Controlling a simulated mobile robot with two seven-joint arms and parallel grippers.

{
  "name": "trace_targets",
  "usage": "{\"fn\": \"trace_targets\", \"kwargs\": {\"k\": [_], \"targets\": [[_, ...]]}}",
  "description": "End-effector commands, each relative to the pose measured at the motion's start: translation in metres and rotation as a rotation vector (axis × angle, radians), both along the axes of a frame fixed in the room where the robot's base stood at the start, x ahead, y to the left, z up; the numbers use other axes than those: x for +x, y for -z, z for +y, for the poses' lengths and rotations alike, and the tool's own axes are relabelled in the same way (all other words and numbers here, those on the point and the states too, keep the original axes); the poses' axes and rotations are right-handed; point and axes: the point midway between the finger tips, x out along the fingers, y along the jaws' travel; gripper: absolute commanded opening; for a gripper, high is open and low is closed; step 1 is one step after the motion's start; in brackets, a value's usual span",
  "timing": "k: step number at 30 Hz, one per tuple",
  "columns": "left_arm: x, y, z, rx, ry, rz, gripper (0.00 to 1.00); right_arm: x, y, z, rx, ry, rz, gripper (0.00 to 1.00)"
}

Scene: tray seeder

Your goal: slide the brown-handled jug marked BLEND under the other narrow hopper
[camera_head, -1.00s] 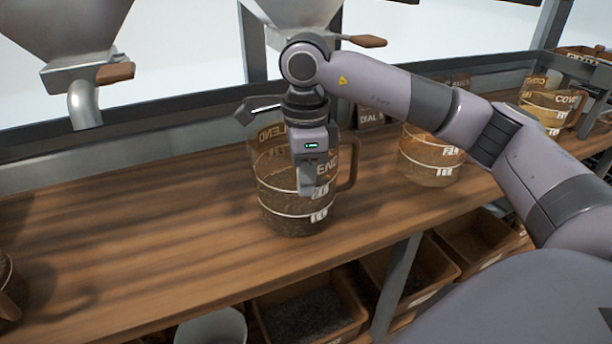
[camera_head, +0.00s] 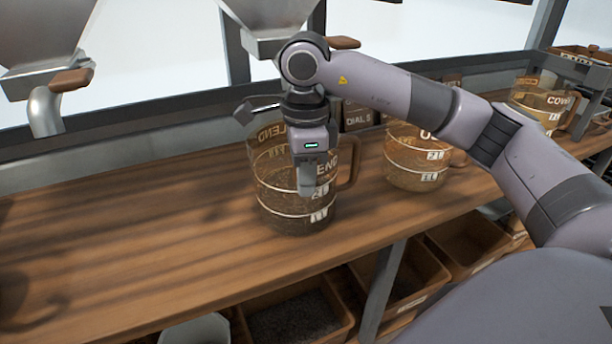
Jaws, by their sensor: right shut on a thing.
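The jug marked BLEND (camera_head: 275,190) is clear with a brown handle (camera_head: 351,162) on its right side. It stands upright on the wooden bench and holds dark material. My right gripper (camera_head: 306,190) points down over it, shut on its near wall and covering part of the lettering. One hopper (camera_head: 42,35), with a bent metal spout, hangs at the upper left. Another hopper (camera_head: 265,17) hangs behind my right wrist, which hides part of its outlet. My left gripper is out of view.
A second jug (camera_head: 416,165) stands to the right on the bench (camera_head: 120,240), partly behind my forearm. A jug marked COV (camera_head: 533,98) stands farther right. A DIAL plate (camera_head: 358,117) is behind the BLEND jug. Bins (camera_head: 290,320) are below.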

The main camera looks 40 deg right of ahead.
Motion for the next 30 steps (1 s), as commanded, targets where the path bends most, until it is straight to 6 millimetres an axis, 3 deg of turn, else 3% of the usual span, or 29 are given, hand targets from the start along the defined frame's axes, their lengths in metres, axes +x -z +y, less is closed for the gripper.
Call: {"fn": "trace_targets", "kwargs": {"k": [5,9,20,30], "targets": [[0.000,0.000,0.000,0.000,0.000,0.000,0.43,0.000,-0.001,0.000,0.000,0.001,-0.002,0.00],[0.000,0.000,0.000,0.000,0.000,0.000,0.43,0.000,-0.001,0.000,0.000,0.001,-0.001,0.38],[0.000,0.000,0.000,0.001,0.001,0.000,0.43,0.001,-0.007,0.000,0.000,0.001,-0.002,0.38],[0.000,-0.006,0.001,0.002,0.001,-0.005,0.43,0.000,-0.061,0.000,0.000,0.000,-0.004,0.38]]}}
